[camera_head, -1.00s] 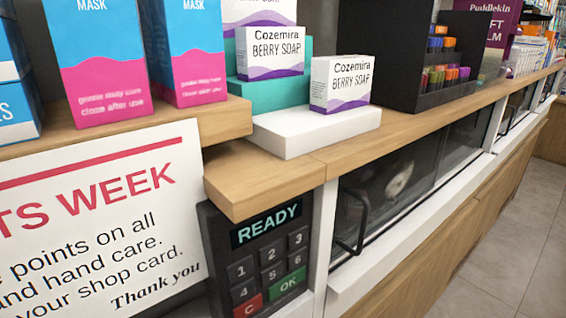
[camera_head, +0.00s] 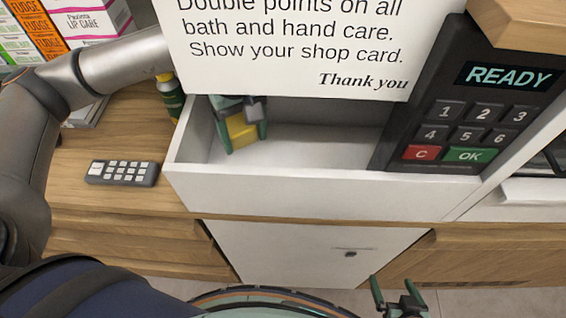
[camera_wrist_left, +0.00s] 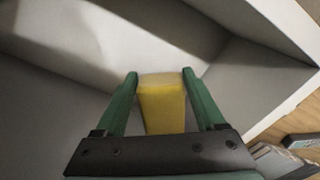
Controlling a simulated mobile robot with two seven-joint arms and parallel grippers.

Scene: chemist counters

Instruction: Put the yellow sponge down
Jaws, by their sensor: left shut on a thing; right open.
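The yellow sponge (camera_head: 240,131) is between the green fingers of my left gripper (camera_head: 246,134), inside the left part of a white open compartment (camera_head: 320,190) below the sign. In the left wrist view the sponge (camera_wrist_left: 162,105) sits between the two fingers (camera_wrist_left: 162,84), which are shut on it. The compartment's pale walls surround it. I cannot tell whether the sponge touches the compartment floor. The sign hides part of my left arm above the gripper. My right gripper (camera_head: 398,292) is open and empty, low at the bottom of the head view.
A sign (camera_head: 290,45) hangs over the compartment's back. A card terminal (camera_head: 465,110) stands at its right. A grey keypad remote (camera_head: 123,172) lies on the wooden counter at left, with a dark bottle (camera_head: 171,98) beside the compartment. The compartment's middle floor is clear.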

